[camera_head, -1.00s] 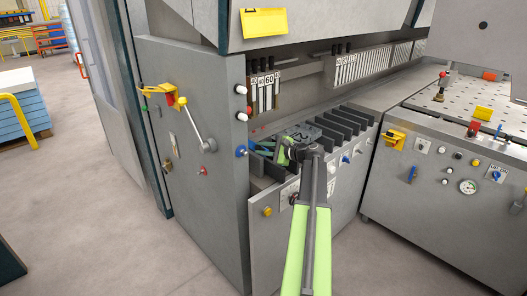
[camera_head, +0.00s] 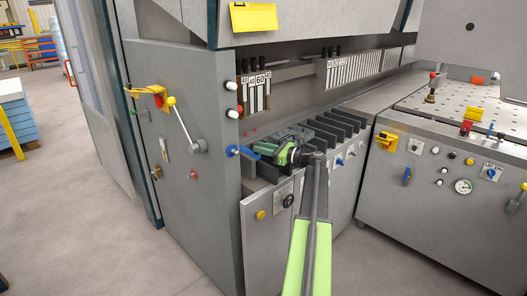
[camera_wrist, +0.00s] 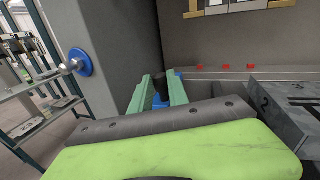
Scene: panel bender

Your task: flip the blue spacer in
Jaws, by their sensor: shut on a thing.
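The blue spacer (camera_head: 265,148) lies low at the left end of the row of dark grey blocks, by the machine's side panel. In the wrist view a blue part (camera_wrist: 158,103) shows between my two green fingers, with a dark piece beside it. My gripper (camera_head: 275,153) reaches left over the front ledge, and its fingers are shut on the spacer. In the wrist view my gripper (camera_wrist: 160,79) points into the corner beside the grey wall. Much of the spacer is hidden by the fingers.
A blue round knob (camera_head: 233,150) sticks out of the side panel close to the left of my gripper. Dark grey blocks (camera_head: 335,131) stand in a row to the right. A numbered grey block (camera_wrist: 290,100) is at right in the wrist view. A lever (camera_head: 188,130) hangs on the side panel.

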